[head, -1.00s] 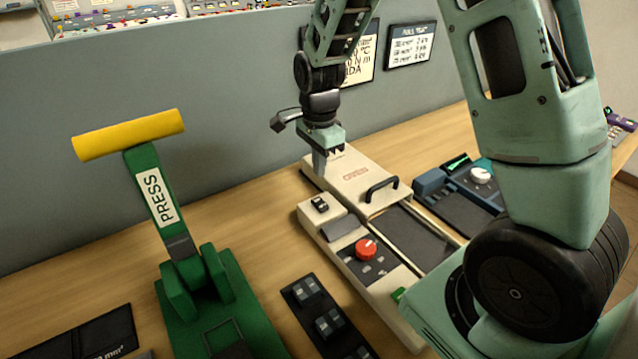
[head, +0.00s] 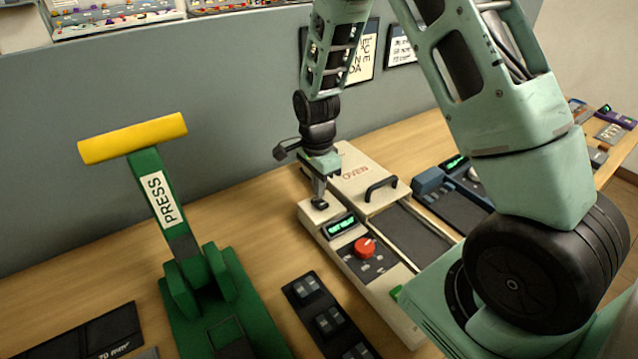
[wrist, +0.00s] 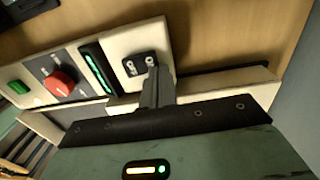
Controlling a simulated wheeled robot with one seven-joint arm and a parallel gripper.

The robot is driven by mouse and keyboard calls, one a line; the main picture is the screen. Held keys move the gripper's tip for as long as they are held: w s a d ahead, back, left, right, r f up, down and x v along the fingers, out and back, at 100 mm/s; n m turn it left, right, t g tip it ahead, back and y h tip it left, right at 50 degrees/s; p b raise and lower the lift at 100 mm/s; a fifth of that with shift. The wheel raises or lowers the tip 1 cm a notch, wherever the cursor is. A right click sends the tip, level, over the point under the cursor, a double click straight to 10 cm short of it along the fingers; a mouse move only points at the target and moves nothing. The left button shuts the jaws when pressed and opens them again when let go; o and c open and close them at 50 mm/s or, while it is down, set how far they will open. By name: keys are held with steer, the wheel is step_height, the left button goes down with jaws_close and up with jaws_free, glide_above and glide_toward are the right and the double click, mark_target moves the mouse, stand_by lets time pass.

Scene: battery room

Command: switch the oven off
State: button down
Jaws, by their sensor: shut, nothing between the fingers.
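The oven (head: 362,172) is a long cream unit on the bench, with a black handle (head: 381,190) on its lid. Its control panel has a red knob (head: 365,248), a display lit with green text (head: 339,225) and a black rocker switch (head: 320,204) at the back corner. The wrist view also shows the rocker switch (wrist: 138,66), the lit display (wrist: 98,68) and the red knob (wrist: 60,84). My gripper (head: 320,197) is shut and empty, pointing down. Its fingertips (wrist: 153,68) are at the rocker switch, partly covering it; whether they touch cannot be told.
A green press (head: 205,280) with a yellow handle stands left. A black switch strip (head: 328,318) lies in front of the oven. A blue-grey device (head: 450,190) sits to the right. A grey partition (head: 200,90) rises behind.

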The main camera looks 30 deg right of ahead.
steer(key=shift+s+r, duration=0.1)
steer(key=shift+s, duration=0.1)
steer(key=shift+s+r+p, duration=0.3)
steer(key=shift+s, duration=0.25)
